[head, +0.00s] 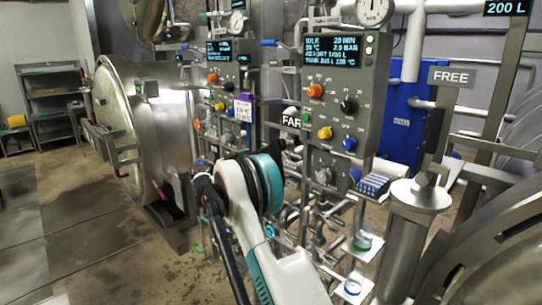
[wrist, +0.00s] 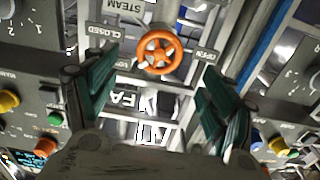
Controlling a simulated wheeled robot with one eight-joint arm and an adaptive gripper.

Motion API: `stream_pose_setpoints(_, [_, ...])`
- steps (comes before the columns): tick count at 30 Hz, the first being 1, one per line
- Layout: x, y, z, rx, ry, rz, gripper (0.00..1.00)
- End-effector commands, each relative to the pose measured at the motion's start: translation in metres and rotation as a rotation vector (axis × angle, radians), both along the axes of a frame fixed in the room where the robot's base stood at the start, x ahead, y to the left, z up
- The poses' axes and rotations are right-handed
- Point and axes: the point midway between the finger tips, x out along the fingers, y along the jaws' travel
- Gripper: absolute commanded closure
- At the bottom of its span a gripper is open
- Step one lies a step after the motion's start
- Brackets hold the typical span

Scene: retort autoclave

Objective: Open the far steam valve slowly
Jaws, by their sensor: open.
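The steam valve is an orange spoked handwheel (wrist: 160,50) in the wrist view. It stands under a STEAM plate (wrist: 124,6), between a CLOSED plate (wrist: 103,30) and an OPEN plate (wrist: 196,53). A FAR sign (wrist: 143,101) shows beside it. My gripper (wrist: 160,70) is open, its green-padded fingers spread on either side of the wheel's line and apart from it. Nothing is held.
A control panel (head: 340,95) with a lit display, knobs and a gauge (head: 373,11) stands right of my arm. A second panel (head: 226,80) stands behind. A steel autoclave (head: 150,120) is at left. Pipes and small glass beakers (head: 362,241) crowd the low right. The left floor is clear.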

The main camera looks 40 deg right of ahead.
Motion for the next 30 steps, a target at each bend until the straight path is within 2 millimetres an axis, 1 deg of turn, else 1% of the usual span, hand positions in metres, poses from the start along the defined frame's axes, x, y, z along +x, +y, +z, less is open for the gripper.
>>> stream_pose_setpoints(1, [0.000,-0.012,-0.002,0.000,0.000,-0.004,0.24])
stream_pose_setpoints(9, [0.004,-0.063,-0.002,0.000,0.001,-0.003,0.24])
stream_pose_setpoints(15, [0.006,-0.088,-0.001,0.000,0.002,-0.001,0.24])
stream_pose_setpoints(21, [0.008,-0.096,-0.001,0.000,0.002,0.001,0.24])
stream_pose_setpoints(28, [0.008,-0.096,0.000,0.000,0.002,0.001,0.24])
stream_pose_setpoints(29, [0.008,-0.096,0.000,0.000,0.002,0.001,0.28])
stream_pose_setpoints(30, [0.008,-0.096,0.000,0.000,0.002,0.001,0.37])
